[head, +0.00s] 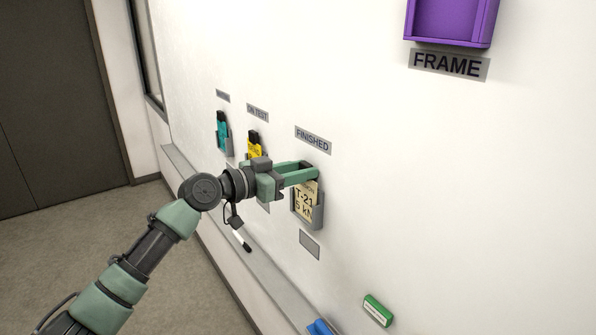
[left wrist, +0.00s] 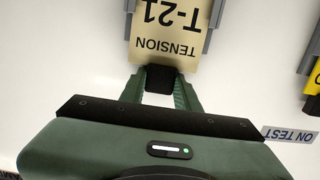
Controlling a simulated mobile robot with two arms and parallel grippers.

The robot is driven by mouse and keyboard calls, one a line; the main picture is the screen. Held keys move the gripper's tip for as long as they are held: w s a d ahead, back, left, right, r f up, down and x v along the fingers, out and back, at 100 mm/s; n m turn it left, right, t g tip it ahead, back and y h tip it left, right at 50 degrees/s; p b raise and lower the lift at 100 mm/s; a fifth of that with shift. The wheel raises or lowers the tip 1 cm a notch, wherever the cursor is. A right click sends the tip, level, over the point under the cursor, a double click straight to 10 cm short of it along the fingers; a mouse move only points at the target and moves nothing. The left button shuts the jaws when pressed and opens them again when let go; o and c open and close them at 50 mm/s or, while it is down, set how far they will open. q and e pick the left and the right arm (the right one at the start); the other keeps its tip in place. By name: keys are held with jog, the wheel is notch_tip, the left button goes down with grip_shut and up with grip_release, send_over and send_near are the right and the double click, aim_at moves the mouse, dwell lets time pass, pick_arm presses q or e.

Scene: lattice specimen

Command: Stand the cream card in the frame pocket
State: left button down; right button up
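The cream card (head: 304,203), lettered "TENSION T-21 5 kN", stands in the grey pocket (head: 293,217) under the "FINISHED" label. It also shows upside down in the left wrist view (left wrist: 168,42), with a black tab (left wrist: 160,78) at its top edge. My left gripper (head: 316,174) is at the top of this card. Its green fingers (left wrist: 160,85) close on the black tab from both sides. The purple frame pocket (head: 449,43) is at the upper right above the "FRAME" label (head: 449,66), cut off by the picture's top. My right gripper is not in view.
A teal card (head: 221,130) and a yellow card (head: 254,148) stand in wall pockets left of my gripper. A ledge (head: 262,268) runs below with a marker (head: 241,241). A green block (head: 377,310) is at lower right. The wall between card and frame pocket looks clear.

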pick_arm(q)
jog(key=shift+r, duration=0.2)
jog(key=shift+w+r+p, duration=0.1)
jog(key=shift+r+p, duration=0.6)
jog(key=shift+r, duration=0.55)
jog(key=shift+r+p, duration=1.6)
jog(key=shift+r, duration=1.65)
jog(key=shift+s+a+f, duration=0.2)
jog(key=shift+s+f, duration=0.05)
jog(key=shift+s, duration=0.15)
jog(key=b, duration=0.2)
send_near(313, 132)
jog(key=shift+s+a+f, duration=0.1)
jog(key=shift+a+f, duration=0.3)
jog(key=shift+f, duration=0.1)
